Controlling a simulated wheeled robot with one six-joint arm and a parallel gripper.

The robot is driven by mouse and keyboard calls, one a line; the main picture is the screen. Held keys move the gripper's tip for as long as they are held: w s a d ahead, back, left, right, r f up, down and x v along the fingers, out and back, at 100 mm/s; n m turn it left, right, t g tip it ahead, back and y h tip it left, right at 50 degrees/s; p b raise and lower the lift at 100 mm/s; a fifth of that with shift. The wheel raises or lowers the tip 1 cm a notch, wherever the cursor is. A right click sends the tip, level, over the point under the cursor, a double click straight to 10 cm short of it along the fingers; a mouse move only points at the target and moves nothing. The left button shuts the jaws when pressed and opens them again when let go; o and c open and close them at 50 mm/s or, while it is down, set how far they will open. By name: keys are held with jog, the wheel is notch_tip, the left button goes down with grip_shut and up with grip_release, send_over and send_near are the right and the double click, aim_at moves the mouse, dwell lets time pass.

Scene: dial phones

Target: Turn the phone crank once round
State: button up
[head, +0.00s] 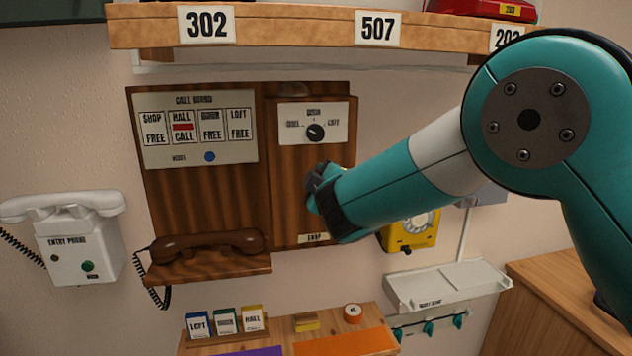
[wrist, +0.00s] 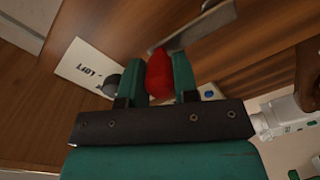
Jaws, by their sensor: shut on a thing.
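The wooden wall phone (head: 200,195) hangs in the middle of the head view. My gripper (head: 318,190) is in front of its right-hand box, below the selector dial (head: 315,132). The crank is hidden there by my gripper and arm. In the wrist view, my gripper's teal fingers (wrist: 162,70) are closed on a red crank handle (wrist: 159,76). A grey metal crank arm (wrist: 202,26) shows just beyond the handle, against the brown wood. The selector dial's white plate (wrist: 85,72) also shows in the wrist view, beside my fingers.
The call board (head: 196,130) shows a red CALL mark under HALL. A brown handset (head: 208,245) rests on the wooden ledge. A white entry phone (head: 75,240) is at left. A yellow phone (head: 408,236) is partly behind my arm. A wooden shelf (head: 290,32) runs above.

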jog(key=o, duration=0.6)
jog(key=shift+o, duration=0.2)
jog(key=b+v, duration=0.5)
jog(key=v, duration=0.2)
